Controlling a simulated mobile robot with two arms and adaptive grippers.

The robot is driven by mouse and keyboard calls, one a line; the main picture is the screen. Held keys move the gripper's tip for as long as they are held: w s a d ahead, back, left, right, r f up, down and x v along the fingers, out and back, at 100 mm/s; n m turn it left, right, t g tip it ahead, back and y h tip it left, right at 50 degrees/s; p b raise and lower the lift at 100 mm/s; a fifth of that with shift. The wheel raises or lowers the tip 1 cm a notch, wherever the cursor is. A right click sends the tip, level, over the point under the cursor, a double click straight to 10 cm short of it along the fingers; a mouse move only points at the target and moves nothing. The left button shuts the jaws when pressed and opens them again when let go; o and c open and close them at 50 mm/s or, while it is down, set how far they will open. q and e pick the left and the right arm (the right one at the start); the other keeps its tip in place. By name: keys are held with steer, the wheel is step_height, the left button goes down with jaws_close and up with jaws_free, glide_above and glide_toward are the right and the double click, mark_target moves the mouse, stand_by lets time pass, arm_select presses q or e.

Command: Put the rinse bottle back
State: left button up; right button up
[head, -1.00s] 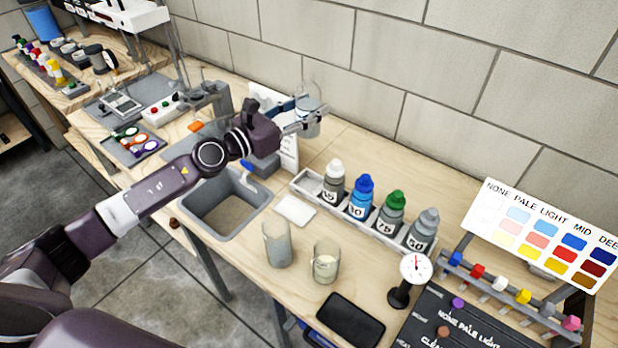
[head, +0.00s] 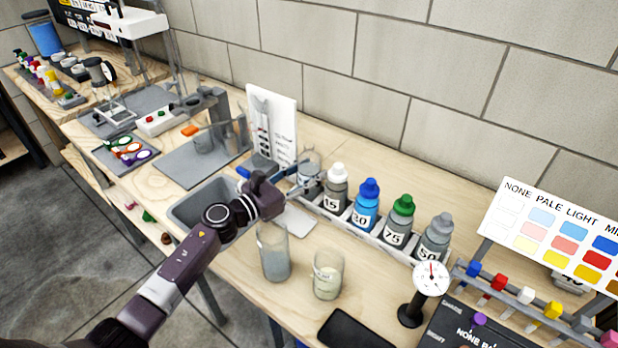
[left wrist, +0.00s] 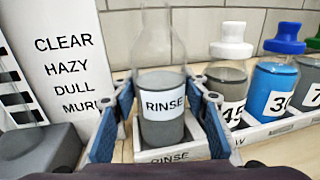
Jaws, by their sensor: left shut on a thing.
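The rinse bottle (left wrist: 162,55) is clear, with grey contents low down and a white RINSE label. It stands upright between the blue-padded fingers of my left gripper (left wrist: 166,98), which is shut on it. In the head view the bottle (head: 309,164) is at the left end of the bottle rack (head: 345,226), partly hidden by my left gripper (head: 304,186). The rack front shows a RINSE label (left wrist: 170,157) just below the bottle. The bottle's base is at the rack's end slot; I cannot tell whether it touches the floor of the slot.
A white-capped bottle (head: 336,188) and a blue-capped bottle (head: 367,203) stand close to the right, with others beyond. A white chart (head: 283,128) stands behind to the left. Two glass jars (head: 274,255) and a sink (head: 190,208) are in front.

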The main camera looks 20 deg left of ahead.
arm_select(q)
steer(key=shift+f, duration=0.45)
steer(key=shift+f, duration=0.1)
steer(key=o, duration=1.2)
steer(key=shift+f, duration=0.1)
steer(key=shift+r, duration=0.2)
steer(key=b+v, duration=0.1)
steer(key=v, duration=1)
steer(key=shift+f, duration=0.2)
steer(key=shift+s+a+r, duration=0.15)
steer(key=shift+s+a, duration=0.15)
steer(key=shift+s, duration=0.15)
